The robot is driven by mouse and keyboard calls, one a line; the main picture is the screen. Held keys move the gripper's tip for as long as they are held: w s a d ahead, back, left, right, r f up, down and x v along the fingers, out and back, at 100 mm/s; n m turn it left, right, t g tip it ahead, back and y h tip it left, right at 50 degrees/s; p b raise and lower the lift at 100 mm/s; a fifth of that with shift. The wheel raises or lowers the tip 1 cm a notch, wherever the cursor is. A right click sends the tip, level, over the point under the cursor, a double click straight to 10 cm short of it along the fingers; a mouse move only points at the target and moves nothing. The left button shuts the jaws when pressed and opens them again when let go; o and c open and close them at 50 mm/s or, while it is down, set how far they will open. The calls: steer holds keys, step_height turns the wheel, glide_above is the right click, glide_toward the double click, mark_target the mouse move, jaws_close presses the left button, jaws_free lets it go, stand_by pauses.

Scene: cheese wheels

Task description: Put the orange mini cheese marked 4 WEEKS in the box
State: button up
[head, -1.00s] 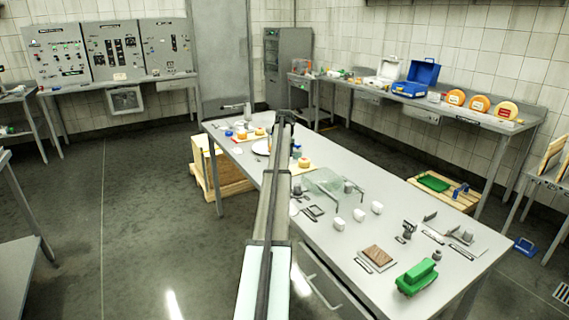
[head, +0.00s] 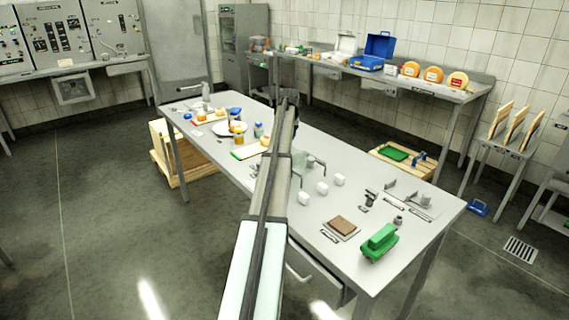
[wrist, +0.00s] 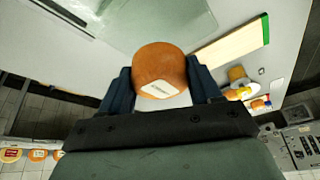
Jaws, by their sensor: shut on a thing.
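In the wrist view, an orange mini cheese (wrist: 160,64) with a white label sits between the two dark fingers of my gripper (wrist: 161,86). My gripper is shut on it. The label's print is too small to read. In the head view the end of my arm is over the long steel table (head: 400,222), and the cheese in my gripper cannot be made out there. Which container is the box is unclear: an open blue case (head: 376,60) and an open white case (head: 344,55) stand on the back counter, and a wooden crate (head: 166,175) is beyond the table at left.
Other small orange cheeses (head: 265,139) are on the table's far part. White cups (head: 322,188), a brown block (head: 341,225) and a green toy-like object (head: 380,242) lie on its near part. Large labelled cheese wheels (head: 434,74) stand on the back counter.

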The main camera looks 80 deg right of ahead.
steer(key=shift+f+n, duration=0.25)
steer(key=shift+n, duration=0.05)
steer(key=shift+f, duration=4.75)
steer(key=shift+f, duration=0.2)
steer(key=o, duration=0.8)
steer(key=shift+o, duration=0.2)
steer(key=shift+r, duration=0.2)
steer(key=v, duration=1.2)
steer(key=shift+d, duration=0.1)
